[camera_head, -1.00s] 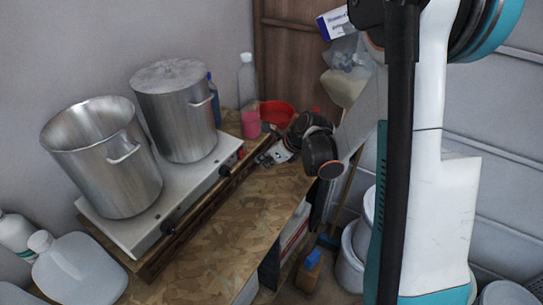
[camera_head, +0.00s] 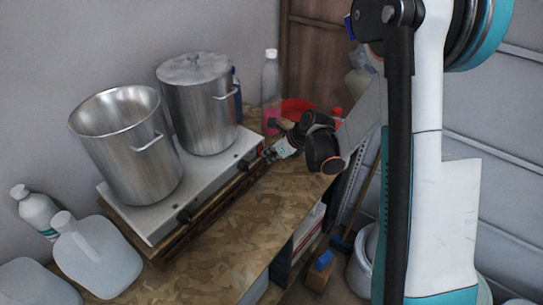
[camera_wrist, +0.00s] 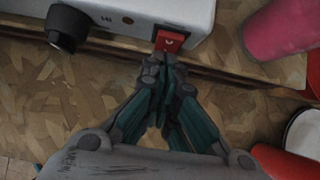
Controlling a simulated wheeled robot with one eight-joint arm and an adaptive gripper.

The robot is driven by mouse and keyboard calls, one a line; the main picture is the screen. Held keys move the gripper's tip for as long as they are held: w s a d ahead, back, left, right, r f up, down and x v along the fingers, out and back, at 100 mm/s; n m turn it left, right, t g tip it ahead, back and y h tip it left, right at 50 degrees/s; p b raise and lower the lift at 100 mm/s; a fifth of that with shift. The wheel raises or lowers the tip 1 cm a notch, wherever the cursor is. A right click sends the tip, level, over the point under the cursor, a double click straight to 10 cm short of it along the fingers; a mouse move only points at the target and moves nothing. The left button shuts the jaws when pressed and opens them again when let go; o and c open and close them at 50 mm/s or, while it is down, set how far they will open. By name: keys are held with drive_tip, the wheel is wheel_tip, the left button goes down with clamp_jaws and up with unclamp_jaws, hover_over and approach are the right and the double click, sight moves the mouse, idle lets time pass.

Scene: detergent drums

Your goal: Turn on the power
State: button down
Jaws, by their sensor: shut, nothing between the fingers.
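The hot plate (camera_head: 154,226) is a long white unit with black knobs on its front. In the wrist view, its front panel (camera_wrist: 120,14) shows a black knob (camera_wrist: 66,27) marked HI at left and a red power switch (camera_wrist: 169,41) at its right end. My gripper (camera_wrist: 160,62) is shut and empty, its fingertips just below the red switch and very near it. Whether they touch it I cannot tell. In the head view, my gripper (camera_head: 277,152) is at the far right end of the unit's front, and the switch is too small to make out clearly.
An open steel pot (camera_head: 130,150) and a lidded pot (camera_head: 200,105) stand on the hot plate. A pink container (camera_head: 270,121) and a red bowl (camera_head: 297,108) are beyond my gripper. White jugs (camera_head: 97,258) stand at the left. The chipboard top (camera_head: 225,240) is bare in front.

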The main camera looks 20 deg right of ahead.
drive_tip(key=shift+w+a+f+b, duration=0.2)
drive_tip(key=shift+f+b, duration=0.3)
drive_tip(key=shift+b, duration=0.65)
drive_tip(key=shift+r, duration=0.2)
